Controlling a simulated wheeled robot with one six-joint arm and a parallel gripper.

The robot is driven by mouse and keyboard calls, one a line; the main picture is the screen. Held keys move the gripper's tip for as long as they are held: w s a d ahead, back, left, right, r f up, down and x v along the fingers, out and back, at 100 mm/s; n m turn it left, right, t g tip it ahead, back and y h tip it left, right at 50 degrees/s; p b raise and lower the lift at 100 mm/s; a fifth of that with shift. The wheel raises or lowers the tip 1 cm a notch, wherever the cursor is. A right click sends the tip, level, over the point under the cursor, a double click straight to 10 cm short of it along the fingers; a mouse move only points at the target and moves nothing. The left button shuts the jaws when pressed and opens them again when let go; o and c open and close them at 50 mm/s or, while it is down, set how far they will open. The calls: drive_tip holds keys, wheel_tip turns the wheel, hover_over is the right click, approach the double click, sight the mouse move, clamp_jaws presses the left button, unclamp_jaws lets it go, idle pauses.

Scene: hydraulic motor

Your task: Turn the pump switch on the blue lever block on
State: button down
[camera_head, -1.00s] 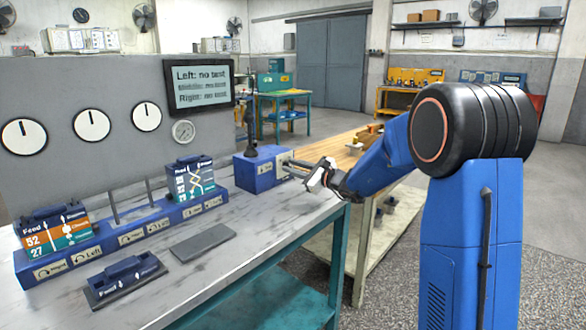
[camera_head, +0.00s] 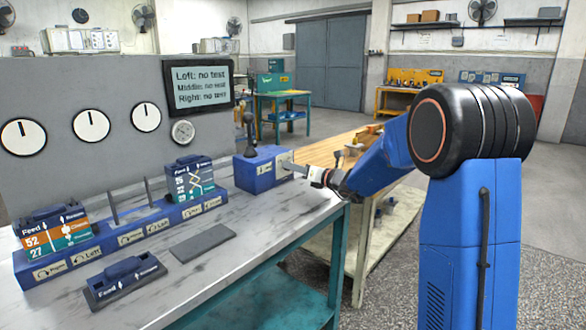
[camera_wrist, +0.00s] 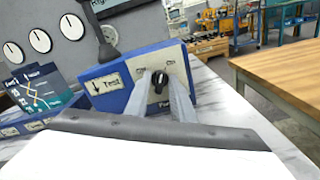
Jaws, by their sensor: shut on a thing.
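The blue lever block (camera_head: 257,172) stands at the right end of the grey workbench, with a black lever (camera_head: 249,135) upright on top. In the wrist view the block (camera_wrist: 103,72) has a light switch panel on its right part. The pump switch (camera_wrist: 158,82) is a small black knob there, below two small labels too blurred to read surely. My gripper (camera_head: 288,165) reaches in from the right, at the panel. In the wrist view its two fingers (camera_wrist: 159,88) stand on either side of the knob and are shut on it. The knob's exact pointing direction is unclear.
A blue manifold base (camera_head: 130,237) with two labelled blocks lies left of the lever block. A loose dark block (camera_head: 125,282) and a flat grey plate (camera_head: 202,243) lie in front. A wall screen (camera_head: 199,86) reads "no test". A wooden table (camera_head: 335,153) stands behind.

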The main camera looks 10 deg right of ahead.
drive_tip(key=shift+f+m, duration=0.1)
drive_tip(key=shift+m, duration=1.9)
drive_tip(key=c, duration=1.8)
unclamp_jaws()
drive_tip(key=shift+d, duration=0.1)
drive_tip(key=v, duration=1.7)
drive_tip(key=shift+s+d, duration=0.1)
drive_tip(key=shift+s, duration=0.05)
